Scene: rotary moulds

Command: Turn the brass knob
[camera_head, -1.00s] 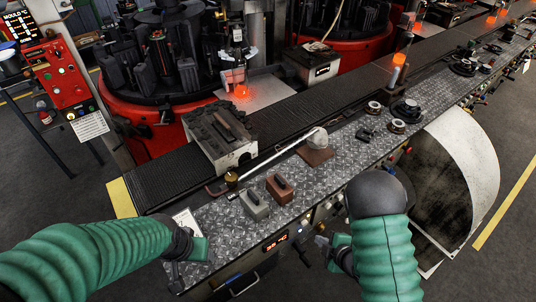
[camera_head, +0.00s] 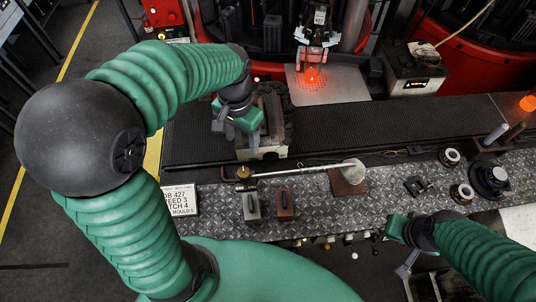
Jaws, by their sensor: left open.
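The small brass knob (camera_head: 243,173) stands at the left end of a long metal rod, on the near edge of the dark conveyor by the textured metal bench. My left gripper (camera_head: 226,131) is open, above the conveyor and beyond the knob, slightly left of it. It overlaps the left side of a dark-topped metal block in the picture and is apart from the knob. No object shows between its jaws. My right gripper (camera_head: 401,248) is at the bench's front edge at lower right, far from the knob; its jaws are unclear.
The dark-topped block (camera_head: 266,146) sits on the conveyor (camera_head: 350,130) just behind the knob. Grey (camera_head: 251,206) and brown (camera_head: 285,204) handled blocks stand in front. A sign (camera_head: 181,200) stands at left. The rod (camera_head: 300,171) reaches a brown pad (camera_head: 347,182).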

